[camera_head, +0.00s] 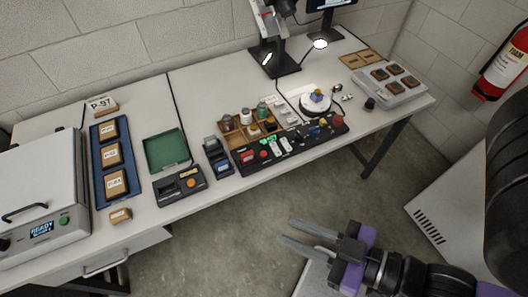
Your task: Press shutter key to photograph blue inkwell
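A long black control panel (300,148) with several coloured keys and knobs lies along the bench's front edge. I cannot tell which key is the shutter key, as the labels are too small to read. My gripper (287,230) is low, over the floor in front of the bench. Its two fingers are apart with nothing between them, and it is clear of the panel.
A wooden tray of small jars (246,125) stands behind the panel. A camera stand (276,62) and monitor are at the back. To the left are a card device (180,186), a green tray (166,150) and a blue tray (99,158). Floor before the bench is free.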

